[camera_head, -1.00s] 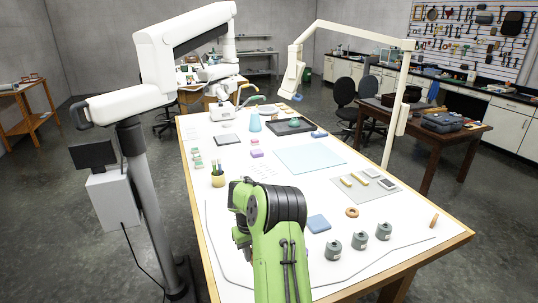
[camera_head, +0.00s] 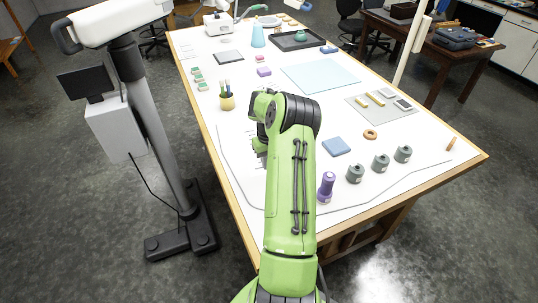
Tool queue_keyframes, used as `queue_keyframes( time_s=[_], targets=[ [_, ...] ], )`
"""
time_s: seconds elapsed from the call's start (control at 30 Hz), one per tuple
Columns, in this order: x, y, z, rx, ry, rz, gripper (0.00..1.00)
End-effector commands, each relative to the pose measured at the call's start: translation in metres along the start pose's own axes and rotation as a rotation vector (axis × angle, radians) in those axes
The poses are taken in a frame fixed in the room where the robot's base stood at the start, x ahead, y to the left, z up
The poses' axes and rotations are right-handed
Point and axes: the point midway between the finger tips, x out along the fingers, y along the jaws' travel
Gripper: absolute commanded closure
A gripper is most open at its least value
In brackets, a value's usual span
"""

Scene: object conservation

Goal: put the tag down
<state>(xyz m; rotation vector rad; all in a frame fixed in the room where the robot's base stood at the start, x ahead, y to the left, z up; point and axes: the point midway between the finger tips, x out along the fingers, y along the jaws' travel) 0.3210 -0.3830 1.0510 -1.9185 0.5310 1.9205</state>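My green arm (camera_head: 292,190) reaches up over the near part of the white table. Its far end bends down behind the upper arm, where only a small green part shows. My gripper's fingers are hidden behind the arm, so I cannot see whether they hold anything. I cannot make out a tag for certain anywhere in view.
A purple spindle-shaped object (camera_head: 325,187) stands right of my arm, beside several grey weights. A blue pad (camera_head: 336,147) and orange ring (camera_head: 371,134) lie beyond. A pencil cup (camera_head: 226,101) stands left. A grey mat (camera_head: 372,114) holds small blocks. A pale blue sheet (camera_head: 320,78) is bare.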

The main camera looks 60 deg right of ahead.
Motion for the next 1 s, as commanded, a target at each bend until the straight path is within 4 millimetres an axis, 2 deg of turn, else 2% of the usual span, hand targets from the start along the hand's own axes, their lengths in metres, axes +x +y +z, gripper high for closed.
queue_keyframes(
  time_s=[0.3, 0.67, 0.7, 0.8, 0.83, 1.0],
  targets=[
    [0.047, -0.001, 0.0, -0.001, -0.001, -0.001, 1.0],
    [0.054, -0.001, -0.001, -0.002, 0.001, 0.001, 1.0],
    [0.053, -0.001, -0.001, -0.001, 0.001, 0.001, 0.75],
    [0.053, -0.001, -0.001, -0.001, 0.001, 0.001, 0.6],
    [0.053, -0.001, -0.001, -0.001, 0.001, 0.001, 0.56],
    [0.052, -0.001, -0.001, -0.001, 0.001, 0.001, 0.56]
  ],
)
